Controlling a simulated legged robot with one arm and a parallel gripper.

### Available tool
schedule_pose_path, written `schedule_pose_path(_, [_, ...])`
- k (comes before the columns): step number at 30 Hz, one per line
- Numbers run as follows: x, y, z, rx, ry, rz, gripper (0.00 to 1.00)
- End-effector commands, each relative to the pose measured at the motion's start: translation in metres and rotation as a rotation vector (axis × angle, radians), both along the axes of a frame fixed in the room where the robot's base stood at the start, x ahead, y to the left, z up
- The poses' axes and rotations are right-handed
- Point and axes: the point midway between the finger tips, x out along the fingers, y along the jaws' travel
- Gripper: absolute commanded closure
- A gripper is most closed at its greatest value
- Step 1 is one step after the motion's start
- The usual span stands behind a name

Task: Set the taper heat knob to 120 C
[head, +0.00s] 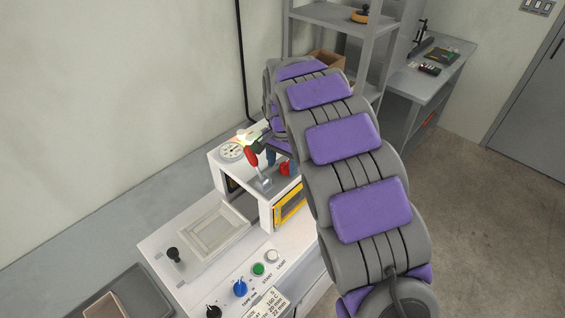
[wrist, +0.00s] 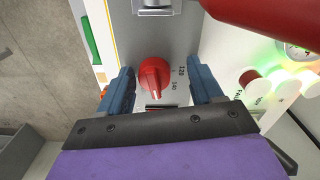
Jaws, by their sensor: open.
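The red taper heat knob (wrist: 153,76) sits on the machine's pale panel in the wrist view. Its raised ridge points toward the bottom of the picture. Dial markings, one reading like 120 (wrist: 182,70), are printed to its right. My gripper (wrist: 160,68) is open, with one blue finger on each side of the knob and a gap visible on both sides. In the head view the knob (head: 285,169) shows as a small red shape just below my gripper (head: 281,158), whose fingers are partly hidden by my arm.
A red-handled lever (head: 252,159) stands beside the knob; its handle (wrist: 270,15) crosses the wrist view's upper right. A dial gauge (head: 230,151) and lit lamps (wrist: 284,88) are nearby. A yellow-framed opening (head: 289,206) and front buttons (head: 258,269) lie lower on the machine.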

Motion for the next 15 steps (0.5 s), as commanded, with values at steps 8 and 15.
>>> schedule_pose_path(8, [0.0001, -0.0030, 0.0006, 0.002, 0.000, -0.001, 0.50])
schedule_pose_path(15, [-0.0003, -0.0002, 0.0001, -0.001, 0.001, -0.001, 0.73])
